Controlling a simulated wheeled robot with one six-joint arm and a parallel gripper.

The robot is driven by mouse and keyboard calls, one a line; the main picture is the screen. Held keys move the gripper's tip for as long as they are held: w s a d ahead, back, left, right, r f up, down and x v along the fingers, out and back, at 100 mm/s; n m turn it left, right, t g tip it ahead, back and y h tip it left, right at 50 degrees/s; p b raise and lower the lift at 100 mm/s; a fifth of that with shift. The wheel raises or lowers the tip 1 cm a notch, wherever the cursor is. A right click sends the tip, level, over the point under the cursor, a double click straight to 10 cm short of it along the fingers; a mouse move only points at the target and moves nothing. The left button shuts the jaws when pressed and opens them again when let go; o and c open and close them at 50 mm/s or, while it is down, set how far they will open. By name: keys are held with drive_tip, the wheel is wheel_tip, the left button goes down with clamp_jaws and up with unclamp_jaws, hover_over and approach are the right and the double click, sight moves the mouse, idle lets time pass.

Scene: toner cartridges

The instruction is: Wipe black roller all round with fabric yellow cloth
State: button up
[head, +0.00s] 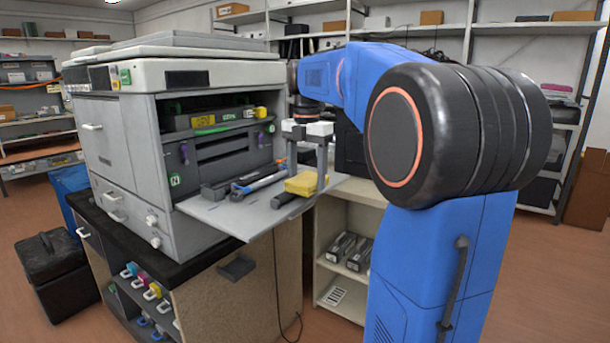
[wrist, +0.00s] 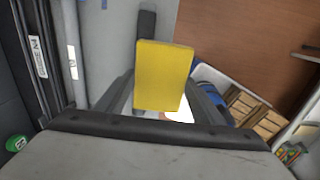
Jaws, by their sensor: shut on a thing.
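My gripper (head: 307,181) is above the printer's lowered front flap, its fingers pointing down. It is shut on the yellow cloth (head: 300,186), a flat folded-looking block; the cloth also shows between the fingers in the wrist view (wrist: 164,76). A dark bar, seemingly the black roller (head: 286,206), lies at the flap's right edge, just below and left of the cloth. In the wrist view the roller (wrist: 146,24) runs behind the cloth, which hides part of it. I cannot tell whether cloth and roller touch.
The grey flap (head: 232,218) extends from the open printer (head: 180,90). A dark cartridge-like part (head: 222,188) and a blue-grey tool (head: 262,181) lie on it, left of my gripper. A low shelf unit (head: 335,265) stands below right. The flap's front left is bare.

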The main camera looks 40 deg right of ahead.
drive_tip(key=shift+r, duration=3.45)
